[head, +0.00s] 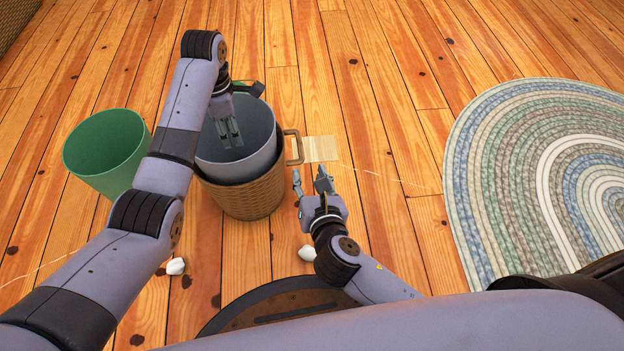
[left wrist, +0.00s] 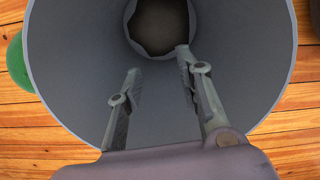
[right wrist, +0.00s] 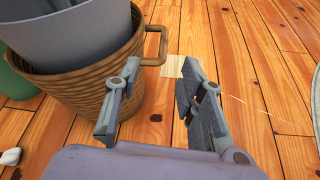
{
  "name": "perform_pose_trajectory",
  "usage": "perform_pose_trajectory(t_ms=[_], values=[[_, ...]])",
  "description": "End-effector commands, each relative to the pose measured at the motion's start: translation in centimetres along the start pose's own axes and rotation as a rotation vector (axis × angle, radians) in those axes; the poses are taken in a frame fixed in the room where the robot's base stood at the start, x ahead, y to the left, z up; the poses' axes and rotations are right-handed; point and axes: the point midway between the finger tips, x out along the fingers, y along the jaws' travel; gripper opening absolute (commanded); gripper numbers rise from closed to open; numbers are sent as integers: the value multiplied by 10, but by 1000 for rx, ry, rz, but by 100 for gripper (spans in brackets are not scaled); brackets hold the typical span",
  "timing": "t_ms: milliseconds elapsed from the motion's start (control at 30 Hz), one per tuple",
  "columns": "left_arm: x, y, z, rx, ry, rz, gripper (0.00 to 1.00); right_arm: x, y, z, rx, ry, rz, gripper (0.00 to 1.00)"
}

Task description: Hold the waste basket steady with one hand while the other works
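The waste basket is a brown woven basket (head: 247,200) with a side handle (head: 294,148) and a grey liner (head: 262,125) seated inside it. It stands upright on the floor. My left gripper (head: 231,140) points down into the liner's mouth. In the left wrist view its fingers (left wrist: 160,65) are apart with nothing between them, and the liner's wall (left wrist: 65,60) surrounds them. My right gripper (head: 310,178) is low, just right of the basket and near the handle. In the right wrist view its fingers (right wrist: 161,68) are apart and empty, beside the woven wall (right wrist: 85,85).
A green bin (head: 105,150) stands close left of the basket, partly behind my left arm. White crumpled pieces (head: 176,266) (head: 308,254) lie on the plank floor. A pale flat patch (head: 320,149) lies beyond the handle. A braided rug (head: 500,150) is at right.

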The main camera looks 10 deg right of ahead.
Motion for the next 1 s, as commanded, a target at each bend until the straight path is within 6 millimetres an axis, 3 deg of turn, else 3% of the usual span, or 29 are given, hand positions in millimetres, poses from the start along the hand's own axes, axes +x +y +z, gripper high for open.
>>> perform_pose_trajectory(t_ms=[133,267,800,1000], values=[[0,0,0,0,0,0,33,3,-6,-9,-48,14,-24,36],[0,0,0,0,0,0,33,18,-7,-9,-49,13,-25,36],[0,0,0,0,0,0,33,125,-8,-10,-43,13,-23,36],[0,0,0,0,0,0,33,156,-9,-10,-44,13,-22,36]])
